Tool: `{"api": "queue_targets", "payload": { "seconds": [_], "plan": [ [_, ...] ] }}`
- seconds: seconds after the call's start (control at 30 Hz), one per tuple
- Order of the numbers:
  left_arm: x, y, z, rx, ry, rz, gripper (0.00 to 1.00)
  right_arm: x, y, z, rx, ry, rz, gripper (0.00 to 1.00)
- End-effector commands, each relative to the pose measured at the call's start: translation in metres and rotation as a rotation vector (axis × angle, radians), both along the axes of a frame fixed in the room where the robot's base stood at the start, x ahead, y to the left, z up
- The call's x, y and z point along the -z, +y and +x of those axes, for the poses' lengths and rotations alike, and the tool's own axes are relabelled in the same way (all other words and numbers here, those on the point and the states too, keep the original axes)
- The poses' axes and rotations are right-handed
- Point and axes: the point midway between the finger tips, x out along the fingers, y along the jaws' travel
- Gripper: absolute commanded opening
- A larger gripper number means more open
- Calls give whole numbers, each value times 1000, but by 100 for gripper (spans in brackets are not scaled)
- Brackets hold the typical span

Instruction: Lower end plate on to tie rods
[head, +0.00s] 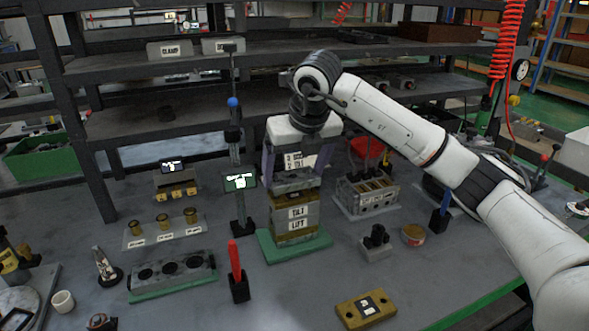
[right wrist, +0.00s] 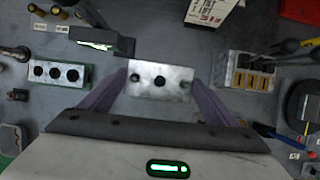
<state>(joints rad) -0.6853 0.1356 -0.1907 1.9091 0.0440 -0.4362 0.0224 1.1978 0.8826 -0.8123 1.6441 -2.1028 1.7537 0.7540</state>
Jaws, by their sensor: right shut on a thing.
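My right gripper (head: 294,178) points down above the valve stack in the head view, shut on a grey metal end plate (right wrist: 160,82). The right wrist view shows the plate's face with dark holes between the two purple fingers. Below it in the head view is a stack of blocks (head: 298,214) labelled TILT and LIFT, on a green base (head: 268,250). The plate is right over the top of the stack; I cannot tell whether they touch. The tie rods cannot be made out, hidden by the plate and fingers. My left gripper is out of view.
A black stand with a small screen (head: 240,182) is close to the left of the stack. A block with levers (head: 367,196) is to the right, a black fitting (head: 376,242) and tin (head: 413,235) nearer. A red-handled tool (head: 235,262) and tan plate (head: 366,308) are in front.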

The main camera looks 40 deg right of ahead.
Motion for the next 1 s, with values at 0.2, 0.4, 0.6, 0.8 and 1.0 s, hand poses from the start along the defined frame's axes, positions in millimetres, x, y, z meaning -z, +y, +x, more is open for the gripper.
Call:
{"api": "queue_targets", "payload": {
  "seconds": [0.2, 0.4, 0.6, 0.8, 1.0],
  "plan": [
    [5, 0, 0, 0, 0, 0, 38, 6, 0, 0, 0, -2, 0, 52],
    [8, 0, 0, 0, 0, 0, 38, 11, 0, 0, 0, -2, 0, 52],
    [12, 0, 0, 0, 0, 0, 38, 16, 0, 0, 0, -1, 0, 52],
    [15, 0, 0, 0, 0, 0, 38, 21, 0, 0, 0, -1, 0, 52],
    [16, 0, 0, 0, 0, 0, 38, 23, 0, 0, 0, -2, 0, 94]
  ]
}}
